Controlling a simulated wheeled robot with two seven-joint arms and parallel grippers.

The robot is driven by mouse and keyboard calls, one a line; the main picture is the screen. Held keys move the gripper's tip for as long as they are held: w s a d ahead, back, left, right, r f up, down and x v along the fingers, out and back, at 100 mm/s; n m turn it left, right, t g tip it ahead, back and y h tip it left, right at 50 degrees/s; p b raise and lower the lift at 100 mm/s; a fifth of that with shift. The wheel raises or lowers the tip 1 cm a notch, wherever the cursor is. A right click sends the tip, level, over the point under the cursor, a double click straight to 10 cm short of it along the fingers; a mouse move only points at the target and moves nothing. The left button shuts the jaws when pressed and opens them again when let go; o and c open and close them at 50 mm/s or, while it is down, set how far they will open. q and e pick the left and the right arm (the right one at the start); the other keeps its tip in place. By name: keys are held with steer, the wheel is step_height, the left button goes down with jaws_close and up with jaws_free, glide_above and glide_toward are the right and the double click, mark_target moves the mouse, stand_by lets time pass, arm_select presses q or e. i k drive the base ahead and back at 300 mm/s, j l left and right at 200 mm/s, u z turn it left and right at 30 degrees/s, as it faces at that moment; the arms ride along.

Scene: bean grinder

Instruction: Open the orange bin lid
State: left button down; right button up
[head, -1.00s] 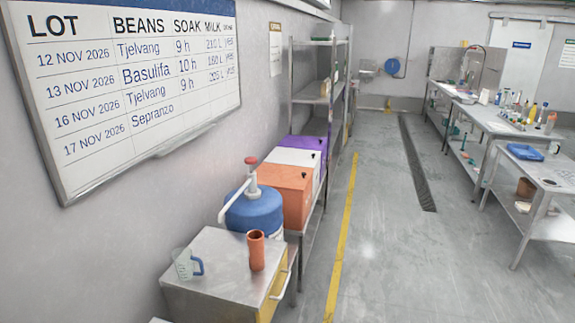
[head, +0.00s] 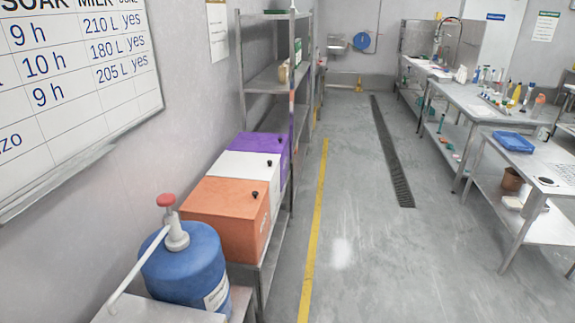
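The orange bin (head: 240,237) stands on a low metal shelf along the left wall in the head view. Its orange lid (head: 226,196) is shut, with a small black knob (head: 255,194) near its right edge. The blue drum with the red-topped pump stands in front of it and hides part of its near left side. Neither of my grippers shows in the head view.
A blue drum (head: 185,268) with a pump is nearest. White (head: 243,170) and purple (head: 268,144) bins stand behind the orange one. A tall shelf rack (head: 275,76) rises beyond. Open floor (head: 350,240) lies right; workbenches (head: 500,120) line the far right.

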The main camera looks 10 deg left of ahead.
mark_target(220, 196)
steer(key=i+u, duration=0.15)
steer(key=i, duration=0.5)
steer(key=i+l+u, duration=0.15)
steer(key=i, duration=0.55)
steer(key=i+l+u, duration=0.1)
steer(key=i+u, duration=0.2)
steer(key=u, duration=0.15)
steer(key=i+l+u, duration=0.2)
steer(key=u, duration=0.2)
steer(key=i+l+u, duration=0.25)
steer(key=u, duration=0.2)
steer(key=i+l+u, duration=0.15)
steer(key=l+u, duration=0.3)
steer(key=i+l+u, duration=0.15)
steer(key=l+u, duration=0.85)
steer(key=l, duration=0.25)
